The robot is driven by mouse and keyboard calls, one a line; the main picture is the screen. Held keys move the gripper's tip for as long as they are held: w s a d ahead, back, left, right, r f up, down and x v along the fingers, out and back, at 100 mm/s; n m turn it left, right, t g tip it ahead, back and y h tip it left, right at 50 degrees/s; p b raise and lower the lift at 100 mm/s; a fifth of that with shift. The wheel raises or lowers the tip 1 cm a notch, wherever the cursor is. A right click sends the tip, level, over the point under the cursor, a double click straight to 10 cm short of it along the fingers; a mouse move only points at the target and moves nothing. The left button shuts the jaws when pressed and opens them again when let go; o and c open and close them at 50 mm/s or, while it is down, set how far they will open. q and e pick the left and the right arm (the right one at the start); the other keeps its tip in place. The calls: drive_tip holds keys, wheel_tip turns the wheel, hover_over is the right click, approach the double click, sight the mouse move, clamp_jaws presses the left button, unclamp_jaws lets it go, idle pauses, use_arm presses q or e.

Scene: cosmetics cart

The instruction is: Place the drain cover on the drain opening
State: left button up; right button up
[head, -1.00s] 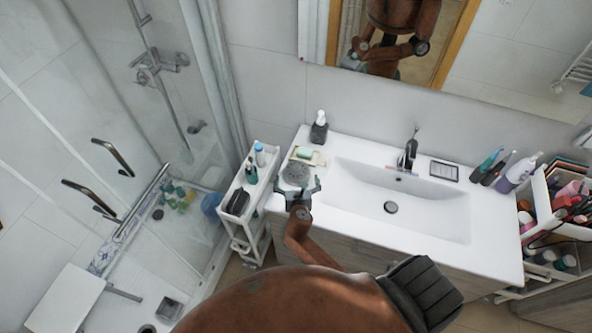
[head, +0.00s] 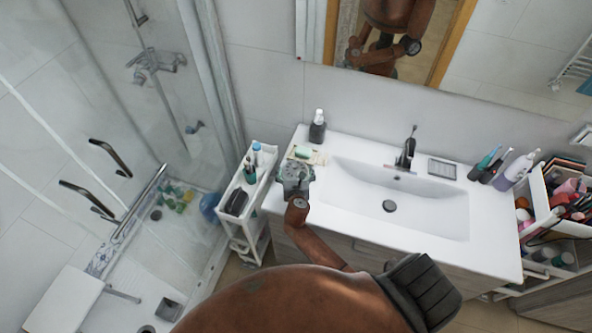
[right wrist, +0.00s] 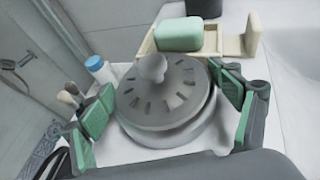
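The drain cover (right wrist: 165,92) is a round grey slotted disc with a knob on top. It sits at the left end of the white washbasin counter (head: 345,142), by the soap dish. My right gripper (head: 294,180) is over it in the head view and hides most of it. In the right wrist view the gripper (right wrist: 168,108) is open, with a green-padded finger on each side of the cover; I cannot tell whether the pads touch it. The dark round drain opening (head: 390,206) is uncovered in the basin, to the right. My left gripper is out of view.
A soap dish (right wrist: 222,42) with green soap (right wrist: 179,34) stands just behind the cover. A soap dispenser (head: 317,128) is further back. The faucet (head: 406,150) rises behind the basin. A white cart (head: 255,200) is left of the counter. The basin is clear.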

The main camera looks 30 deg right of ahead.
drive_tip(key=c, duration=0.8)
drive_tip(key=shift+o, duration=0.2)
drive_tip(key=shift+r, duration=0.1)
